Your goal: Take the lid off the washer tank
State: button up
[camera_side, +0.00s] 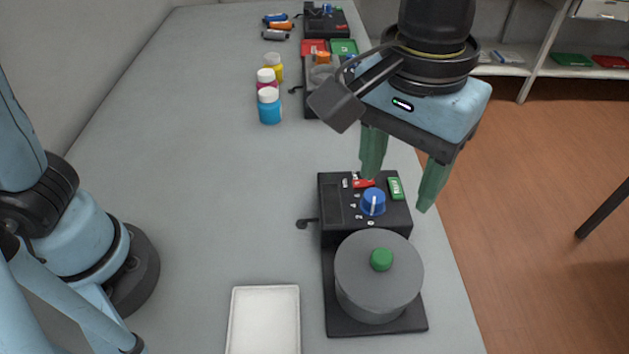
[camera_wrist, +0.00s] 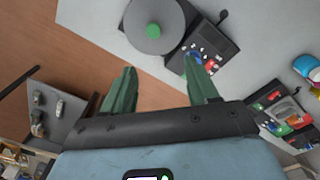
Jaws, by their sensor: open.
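The washer tank is a grey round vessel closed by a flat grey lid (camera_side: 352,268) with a green knob (camera_side: 381,259). It stands on the front part of a black machine base (camera_side: 333,322). In the wrist view the lid (camera_wrist: 135,32) and its green knob (camera_wrist: 153,30) show at the top. Behind the tank, the control panel (camera_side: 338,208) carries a blue dial (camera_side: 373,201), a red button and a green button. My gripper (camera_side: 396,190) is open and empty, with green fingers, above and behind the tank near the panel. It also shows in the wrist view (camera_wrist: 163,80).
A white tray (camera_side: 265,290) lies left of the tank. Several bottles (camera_side: 269,106), small cylinders (camera_side: 279,27) and other black devices stand farther back. The table's right edge runs close beside the machine. The middle left of the table is clear.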

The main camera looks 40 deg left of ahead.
jog(key=d, duration=0.1)
send_over(383, 255)
jog(key=f, duration=0.6)
jog(key=shift+w+d+f, duration=0.1)
jog(key=shift+w+f, duration=0.1)
jog(key=shift+f, duration=0.15)
jog(key=shift+s+f, duration=0.2)
jog(key=shift+f, duration=2.55)
grip_shut()
